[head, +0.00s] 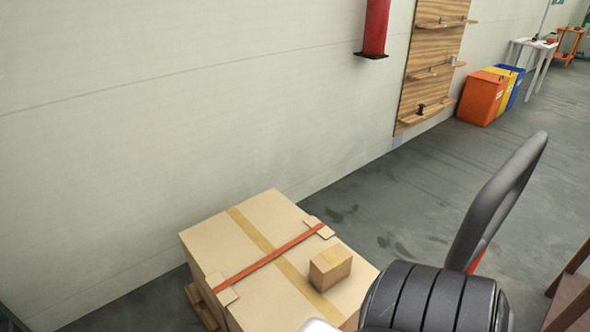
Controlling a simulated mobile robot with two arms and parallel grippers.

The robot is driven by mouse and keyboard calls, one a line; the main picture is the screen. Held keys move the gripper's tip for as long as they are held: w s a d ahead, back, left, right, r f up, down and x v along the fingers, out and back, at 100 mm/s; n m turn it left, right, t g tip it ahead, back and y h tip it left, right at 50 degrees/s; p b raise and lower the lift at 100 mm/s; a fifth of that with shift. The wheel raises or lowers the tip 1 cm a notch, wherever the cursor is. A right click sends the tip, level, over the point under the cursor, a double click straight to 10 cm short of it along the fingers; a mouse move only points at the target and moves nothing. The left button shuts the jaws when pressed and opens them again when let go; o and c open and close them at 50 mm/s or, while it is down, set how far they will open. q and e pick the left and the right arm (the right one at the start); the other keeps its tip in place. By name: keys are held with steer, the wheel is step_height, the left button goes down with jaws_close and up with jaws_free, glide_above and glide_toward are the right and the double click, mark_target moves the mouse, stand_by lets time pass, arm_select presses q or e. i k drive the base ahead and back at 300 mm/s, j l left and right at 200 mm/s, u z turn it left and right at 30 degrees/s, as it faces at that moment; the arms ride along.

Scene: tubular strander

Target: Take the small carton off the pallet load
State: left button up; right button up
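The small carton (330,268) is a brown box with a strip of yellow tape on top. It sits upright on the large carton (215,247) of the pallet load, near its right side. The large carton has yellow tape and a red strap with cardboard corner pieces. The wooden pallet (201,309) shows at its lower left. Dark ridged and curved parts, probably of my own arm, cover the lower right and the load's near right corner. Neither gripper can be made out in the head view.
A pale wall (180,110) stands close behind the load. A red post (375,30) and a wooden shelf board (433,65) are on it. Orange, yellow and blue bins (483,98) stand farther right. A reddish-brown frame (572,295) is at the right edge. Grey floor (400,200) between is clear.

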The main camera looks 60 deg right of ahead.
mark_target(333, 264)
steer(key=i+j+z, duration=0.15)
steer(key=z, duration=0.25)
steer(key=i+j+z, duration=0.1)
steer(key=j+z, duration=0.25)
steer(key=i+j+z, duration=0.1)
steer(key=j+z, duration=0.15)
steer(key=z, duration=0.15)
steer(key=j+z, duration=0.4)
steer(key=i+l, duration=0.05)
steer(key=l, duration=0.05)
